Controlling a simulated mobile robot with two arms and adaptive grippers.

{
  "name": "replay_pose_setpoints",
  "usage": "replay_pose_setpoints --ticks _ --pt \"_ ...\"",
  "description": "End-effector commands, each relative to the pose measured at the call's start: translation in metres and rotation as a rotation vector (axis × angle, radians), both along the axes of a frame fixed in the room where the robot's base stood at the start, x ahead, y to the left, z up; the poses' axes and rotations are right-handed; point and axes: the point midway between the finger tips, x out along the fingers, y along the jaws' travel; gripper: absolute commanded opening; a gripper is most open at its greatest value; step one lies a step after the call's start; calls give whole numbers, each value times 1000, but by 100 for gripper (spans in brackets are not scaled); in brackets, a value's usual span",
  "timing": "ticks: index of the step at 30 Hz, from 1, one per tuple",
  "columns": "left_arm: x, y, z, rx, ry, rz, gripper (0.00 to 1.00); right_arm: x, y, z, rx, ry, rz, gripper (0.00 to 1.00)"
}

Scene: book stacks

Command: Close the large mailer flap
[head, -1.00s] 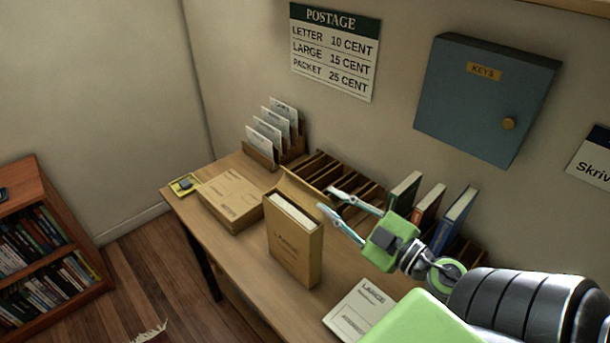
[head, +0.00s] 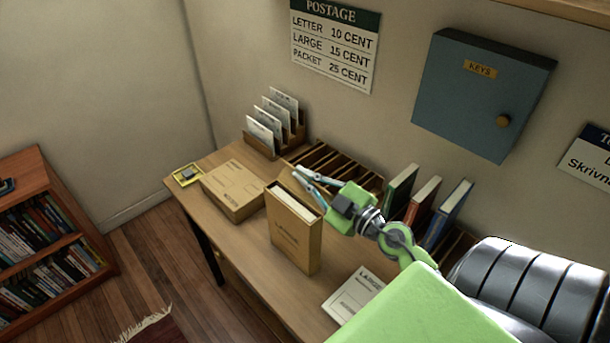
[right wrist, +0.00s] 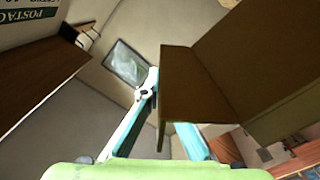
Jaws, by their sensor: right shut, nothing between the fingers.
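The large mailer (head: 295,240) is a brown box standing upright on the desk. Its top is open and the white edge of its contents (head: 295,201) shows. Its flap (head: 284,179) stands raised at the back edge, partly hidden by my right gripper. My right gripper (head: 298,175) is just behind and above the mailer's top, beside the flap, with nothing held. In the right wrist view, a brown cardboard panel (right wrist: 195,90) covers part of one finger of the gripper (right wrist: 152,95); I cannot tell whether they touch. My left gripper is not in view.
A flat brown parcel (head: 233,190) lies left of the mailer. A slotted wooden rack (head: 325,165) is behind it, and upright books (head: 425,200) stand right. A white LARGE card (head: 355,297) lies in front. Bare desk (head: 250,240) shows left of the mailer.

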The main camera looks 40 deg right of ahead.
Motion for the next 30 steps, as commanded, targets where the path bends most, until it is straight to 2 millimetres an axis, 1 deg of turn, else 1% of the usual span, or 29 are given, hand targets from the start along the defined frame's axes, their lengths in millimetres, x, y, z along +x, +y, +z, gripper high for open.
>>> replay_pose_setpoints --ticks 8,14,21,30 --pt "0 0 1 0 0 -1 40 0 0 0 -5 1 0 0" --pt "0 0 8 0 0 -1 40 -1 4 3 -61 -4 0 0" --pt "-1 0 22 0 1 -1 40 -2 12 5 -217 -17 1 0" --pt "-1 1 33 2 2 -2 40 -2 24 5 -436 -35 1 0"
